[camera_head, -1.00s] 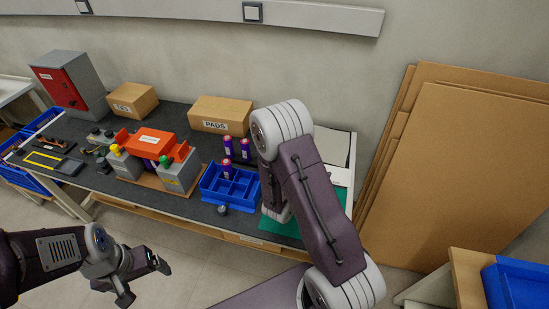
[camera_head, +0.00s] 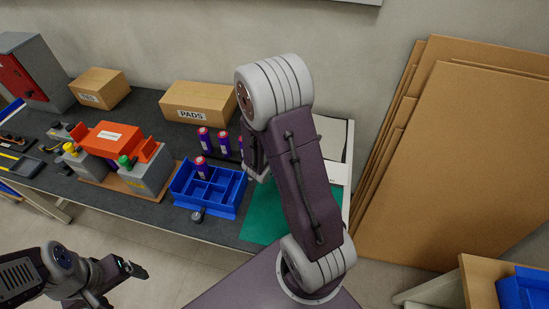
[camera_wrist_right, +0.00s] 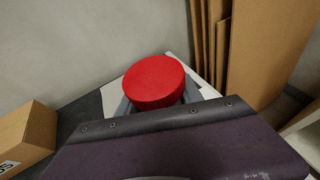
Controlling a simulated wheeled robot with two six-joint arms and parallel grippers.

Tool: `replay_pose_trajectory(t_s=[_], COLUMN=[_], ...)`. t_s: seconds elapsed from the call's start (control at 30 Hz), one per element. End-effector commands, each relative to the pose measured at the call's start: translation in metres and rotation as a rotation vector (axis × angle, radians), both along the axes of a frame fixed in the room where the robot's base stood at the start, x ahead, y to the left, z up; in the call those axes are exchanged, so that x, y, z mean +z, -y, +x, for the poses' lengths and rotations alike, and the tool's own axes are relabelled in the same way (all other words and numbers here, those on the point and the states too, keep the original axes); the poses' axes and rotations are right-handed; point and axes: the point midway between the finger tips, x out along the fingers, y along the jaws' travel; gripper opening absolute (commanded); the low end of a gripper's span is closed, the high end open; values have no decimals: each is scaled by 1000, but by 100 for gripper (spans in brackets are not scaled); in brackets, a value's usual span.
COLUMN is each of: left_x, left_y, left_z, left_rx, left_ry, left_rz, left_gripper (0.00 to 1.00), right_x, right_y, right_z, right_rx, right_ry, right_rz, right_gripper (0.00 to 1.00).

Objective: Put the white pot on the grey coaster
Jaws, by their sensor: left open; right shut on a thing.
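No white pot and no grey coaster can be made out in either view. In the right wrist view a red round thing (camera_wrist_right: 154,82) with a flat top sits between the grey fingers of my right gripper (camera_wrist_right: 156,104), which is shut on it. My own arm link covers the lower part of that view. In the head view my right arm hides its gripper and what it holds. My left gripper (camera_head: 122,284) is open and empty, low at the left, in front of the bench.
A green mat (camera_head: 262,215) lies at the right end. Cardboard sheets (camera_head: 450,160) lean on the wall.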

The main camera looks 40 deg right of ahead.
Motion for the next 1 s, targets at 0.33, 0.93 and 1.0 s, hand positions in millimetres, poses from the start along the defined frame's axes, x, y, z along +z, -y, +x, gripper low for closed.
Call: replay_pose_trajectory(t_s=[0.33, 0.93, 1.0], left_x=[1, -2, -2], left_y=[0, 0, 0], left_z=[0, 0, 0], left_rx=[0, 0, 0], left_ry=[0, 0, 0], left_rz=[0, 0, 0], left_gripper=[84, 84, 84], right_x=[-42, -101, -106], right_y=[-19, -29, -29], right_z=[68, 108, 108], right_rx=[5, 3, 1], right_ry=[-1, -4, 0], right_rz=[0, -1, -1], right_gripper=[0, 0, 0])
